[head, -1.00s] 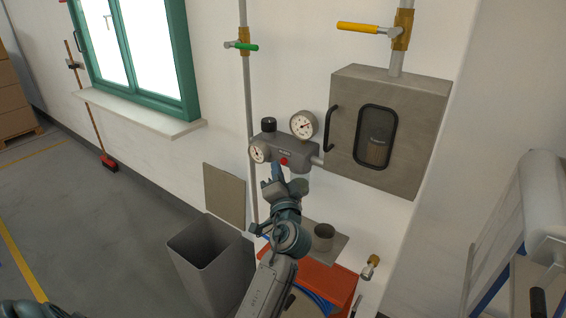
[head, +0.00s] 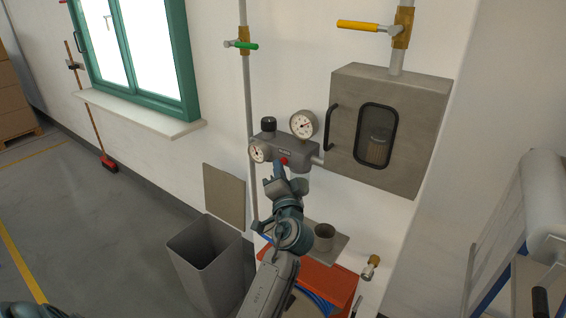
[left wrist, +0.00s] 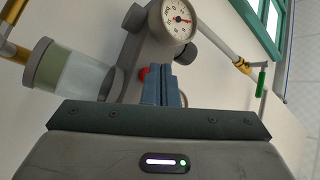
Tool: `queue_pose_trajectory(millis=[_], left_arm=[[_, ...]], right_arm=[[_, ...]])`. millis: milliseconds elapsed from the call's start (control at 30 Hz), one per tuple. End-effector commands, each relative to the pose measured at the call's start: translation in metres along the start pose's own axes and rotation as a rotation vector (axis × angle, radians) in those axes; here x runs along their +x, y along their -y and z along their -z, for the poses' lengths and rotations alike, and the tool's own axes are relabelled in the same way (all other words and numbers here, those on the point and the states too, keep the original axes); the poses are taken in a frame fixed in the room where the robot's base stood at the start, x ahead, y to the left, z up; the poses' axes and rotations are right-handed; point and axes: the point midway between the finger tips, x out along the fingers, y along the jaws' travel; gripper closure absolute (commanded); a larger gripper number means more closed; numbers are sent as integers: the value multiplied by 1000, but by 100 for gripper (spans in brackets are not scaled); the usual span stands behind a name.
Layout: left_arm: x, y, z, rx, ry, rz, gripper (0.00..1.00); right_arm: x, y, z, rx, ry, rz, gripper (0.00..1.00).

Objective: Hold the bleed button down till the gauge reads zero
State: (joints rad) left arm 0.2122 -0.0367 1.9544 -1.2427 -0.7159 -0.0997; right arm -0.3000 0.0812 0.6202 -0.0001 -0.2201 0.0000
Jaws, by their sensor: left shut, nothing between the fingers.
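A grey regulator block (head: 296,153) is mounted on the wall pipe. Its red button (head: 284,160) is on the front face; it also shows in the left wrist view (left wrist: 144,72). A larger dial gauge (head: 303,124) stands on top, and a smaller gauge (head: 258,152) is at the left end. A gauge with a red needle (left wrist: 178,18) shows in the left wrist view; its reading is too small to tell. My left gripper (head: 280,168) is shut and empty, its fingertips right at the button and partly covering it. I cannot tell whether they touch it.
A grey cabinet (head: 344,131) with a window hangs to the right. A clear bowl (left wrist: 68,72) is beside the fingers in the left wrist view. A green-handled valve (head: 245,45) is above. A grey bin (head: 204,246) and an orange-red box (head: 325,283) stand below.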

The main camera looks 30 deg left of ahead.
Motion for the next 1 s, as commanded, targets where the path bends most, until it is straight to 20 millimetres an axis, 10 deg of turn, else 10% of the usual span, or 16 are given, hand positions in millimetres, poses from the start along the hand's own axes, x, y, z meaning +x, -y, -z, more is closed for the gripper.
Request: queue_pose_trajectory(millis=[1000], left_arm=[[6, -4, 4, -1, 0, 0, 100]], right_arm=[[5, 2, 0, 1, 0, 1, 100]])
